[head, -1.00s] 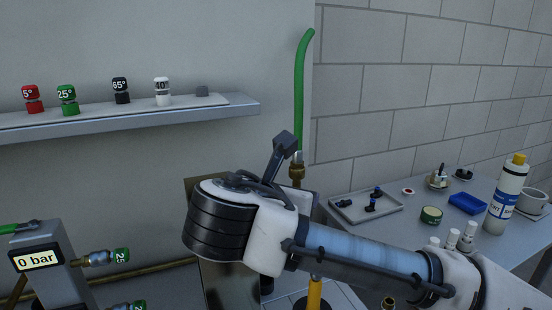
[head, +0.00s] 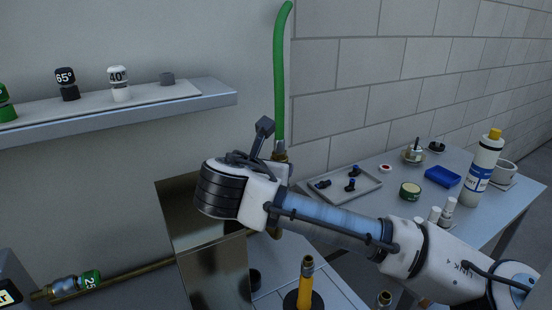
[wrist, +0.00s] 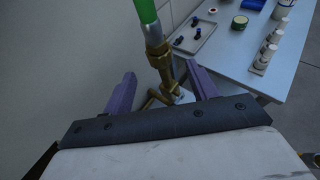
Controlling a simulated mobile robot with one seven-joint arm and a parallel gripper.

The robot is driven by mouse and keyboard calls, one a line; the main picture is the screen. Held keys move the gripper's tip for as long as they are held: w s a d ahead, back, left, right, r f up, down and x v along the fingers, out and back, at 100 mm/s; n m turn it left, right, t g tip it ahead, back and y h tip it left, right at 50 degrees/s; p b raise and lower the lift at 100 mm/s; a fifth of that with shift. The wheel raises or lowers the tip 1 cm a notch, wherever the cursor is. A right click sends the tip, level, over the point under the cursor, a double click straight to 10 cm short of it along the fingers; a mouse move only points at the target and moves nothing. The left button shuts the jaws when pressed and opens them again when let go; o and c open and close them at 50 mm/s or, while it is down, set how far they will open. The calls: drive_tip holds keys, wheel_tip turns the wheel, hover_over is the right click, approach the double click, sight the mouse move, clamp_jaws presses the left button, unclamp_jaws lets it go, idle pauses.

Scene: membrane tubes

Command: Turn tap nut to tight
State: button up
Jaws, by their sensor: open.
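The brass tap nut (wrist: 158,50) sits at the lower end of the green hose, on a brass tap against the wall. In the wrist view it lies ahead of my gripper (wrist: 160,88), roughly in line with the gap between the two purple fingers. The fingers are apart and nothing is held between them. In the head view the brass fitting (head: 280,155) shows just above my wrist, and my gripper is hidden behind my arm. The green hose (head: 283,80) rises from the nut. I cannot tell how tight the nut is.
A side table at the right holds a grey tray (head: 362,192) with small dark parts, a green tin (head: 410,190), a blue tray (head: 442,177) and a white bottle (head: 484,170). A shelf (head: 215,95) with marked caps is at the left. A yellow tube (head: 305,285) stands below my arm.

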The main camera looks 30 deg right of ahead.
drive_tip(key=shift+p+x, duration=0.55)
drive_tip(key=shift+x, duration=2.05)
drive_tip(key=c, duration=1)
drive_tip(key=m+g+h, duration=0.1)
drive_tip(key=m+g+h+b, duration=0.1)
drive_tip(key=m+g, duration=0.1)
drive_tip(key=shift+w+a, duration=0.1)
drive_tip(key=shift+w, duration=0.2)
drive_tip(key=o, duration=1)
